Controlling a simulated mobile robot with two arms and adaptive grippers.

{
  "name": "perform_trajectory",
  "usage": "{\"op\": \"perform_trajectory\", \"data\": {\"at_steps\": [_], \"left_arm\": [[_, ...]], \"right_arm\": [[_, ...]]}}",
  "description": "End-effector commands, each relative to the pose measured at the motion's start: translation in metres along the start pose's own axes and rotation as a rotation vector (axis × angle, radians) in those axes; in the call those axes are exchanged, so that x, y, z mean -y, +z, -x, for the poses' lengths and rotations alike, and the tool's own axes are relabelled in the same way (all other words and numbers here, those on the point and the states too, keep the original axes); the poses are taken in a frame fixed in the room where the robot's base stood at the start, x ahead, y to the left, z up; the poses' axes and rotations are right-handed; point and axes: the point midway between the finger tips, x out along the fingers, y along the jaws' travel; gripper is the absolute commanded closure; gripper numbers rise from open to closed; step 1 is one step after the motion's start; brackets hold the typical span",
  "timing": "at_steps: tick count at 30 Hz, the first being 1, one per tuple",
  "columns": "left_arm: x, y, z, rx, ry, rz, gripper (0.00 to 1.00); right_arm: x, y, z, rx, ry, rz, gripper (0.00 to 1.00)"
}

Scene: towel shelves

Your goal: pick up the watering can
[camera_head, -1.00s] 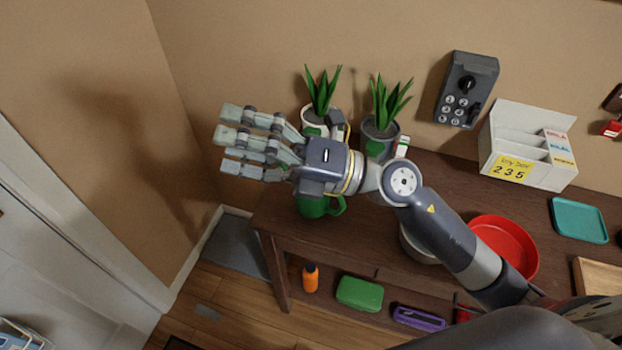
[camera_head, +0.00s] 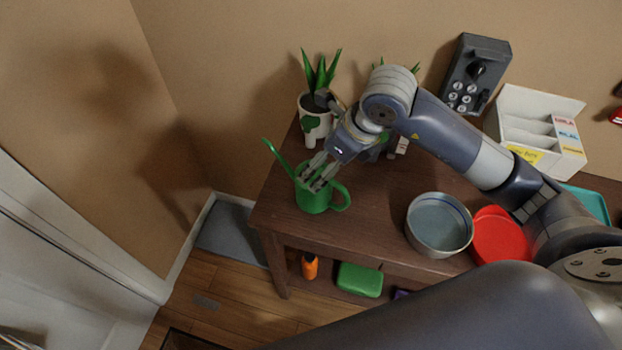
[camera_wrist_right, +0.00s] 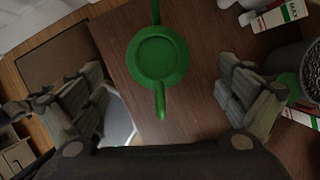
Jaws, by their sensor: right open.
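The green watering can (camera_head: 314,202) stands upright near the left end of the brown table. Its spout points up and left and its handle is on the right in the head view. My right gripper (camera_head: 318,178) is open over the can's top, with its fingers in front of part of it. In the right wrist view the can (camera_wrist_right: 158,57) lies between the spread fingers of my right gripper (camera_wrist_right: 160,110), with clear space on both sides. No contact can be made out. My left gripper is not in view.
A white potted plant (camera_head: 316,121) stands behind the can, and another plant is partly hidden by my arm. A grey-blue bowl (camera_head: 439,225) and a red dish (camera_head: 498,240) are to the right. The table (camera_head: 370,215) is bare between can and bowl.

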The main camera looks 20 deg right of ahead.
Motion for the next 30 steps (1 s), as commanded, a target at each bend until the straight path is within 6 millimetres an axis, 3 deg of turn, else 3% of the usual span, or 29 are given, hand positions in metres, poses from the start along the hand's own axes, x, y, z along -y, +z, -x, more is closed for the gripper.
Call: {"op": "perform_trajectory", "data": {"at_steps": [8, 15, 24, 30], "left_arm": [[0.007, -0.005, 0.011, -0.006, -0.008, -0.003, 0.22], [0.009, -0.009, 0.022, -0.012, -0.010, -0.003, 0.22], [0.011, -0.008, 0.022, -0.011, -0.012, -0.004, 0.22], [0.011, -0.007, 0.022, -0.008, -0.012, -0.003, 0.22]], "right_arm": [[-0.003, 0.003, -0.023, -0.003, 0.005, -0.001, 0.05], [-0.005, 0.006, -0.058, -0.002, 0.004, -0.001, 0.05], [-0.005, 0.006, -0.065, 0.000, 0.002, 0.002, 0.05], [-0.004, 0.006, -0.065, 0.001, 0.002, 0.002, 0.48]]}}
